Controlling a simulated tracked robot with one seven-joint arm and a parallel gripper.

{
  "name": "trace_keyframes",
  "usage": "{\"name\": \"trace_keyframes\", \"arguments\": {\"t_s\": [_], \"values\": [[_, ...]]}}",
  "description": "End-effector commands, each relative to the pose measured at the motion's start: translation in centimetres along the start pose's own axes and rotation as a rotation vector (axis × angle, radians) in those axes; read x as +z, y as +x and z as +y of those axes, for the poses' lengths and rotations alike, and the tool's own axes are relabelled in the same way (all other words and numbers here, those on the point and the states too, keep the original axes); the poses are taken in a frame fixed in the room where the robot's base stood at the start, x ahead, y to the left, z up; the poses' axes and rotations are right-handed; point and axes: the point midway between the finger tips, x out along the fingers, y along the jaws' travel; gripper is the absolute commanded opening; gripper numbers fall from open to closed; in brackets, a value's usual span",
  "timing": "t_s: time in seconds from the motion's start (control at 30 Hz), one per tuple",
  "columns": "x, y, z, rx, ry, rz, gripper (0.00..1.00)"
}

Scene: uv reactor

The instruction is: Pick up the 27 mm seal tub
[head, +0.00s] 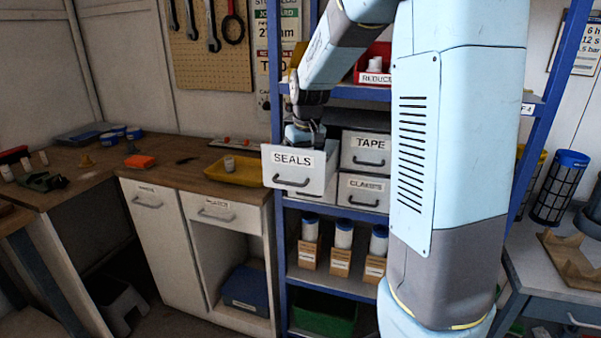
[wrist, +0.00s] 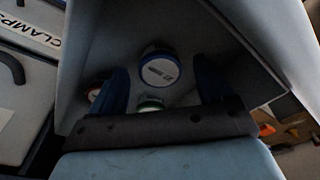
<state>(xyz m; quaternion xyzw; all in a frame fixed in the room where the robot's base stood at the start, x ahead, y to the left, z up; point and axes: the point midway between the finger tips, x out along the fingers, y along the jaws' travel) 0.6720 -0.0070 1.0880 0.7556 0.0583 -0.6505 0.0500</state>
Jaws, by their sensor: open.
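The SEALS drawer (head: 318,181) is pulled out of the blue shelving. My gripper (head: 303,133) points down into it, its lower part hidden by the drawer front. In the wrist view my gripper (wrist: 162,80) is open, with one dark blue finger on each side of a round blue-rimmed tub (wrist: 160,70). Its pale lid has small print that may read 27 mm; I cannot be sure. A green-rimmed tub (wrist: 150,104) is partly hidden by the gripper body, and a red-rimmed tub (wrist: 95,93) is partly behind the left finger. I cannot tell whether the fingers touch any tub.
The drawer walls (wrist: 240,50) stand close around my gripper. TAPE (head: 366,153) and CLAMPS (head: 363,192) drawers are to the right, and a red bin (head: 374,70) stands above. A yellow tray (head: 236,171) with a small pale item sits on the wooden bench at left.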

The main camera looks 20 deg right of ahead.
Motion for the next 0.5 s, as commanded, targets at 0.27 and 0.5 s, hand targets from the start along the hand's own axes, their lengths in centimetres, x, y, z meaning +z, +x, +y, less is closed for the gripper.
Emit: {"name": "trace_keyframes", "arguments": {"t_s": [0.27, 0.5], "values": [[0.00, 0.48, -0.03, 0.000, -0.001, 0.000, 0.80], [-0.01, 0.45, -0.06, 0.000, -0.001, 0.000, 0.60]]}}
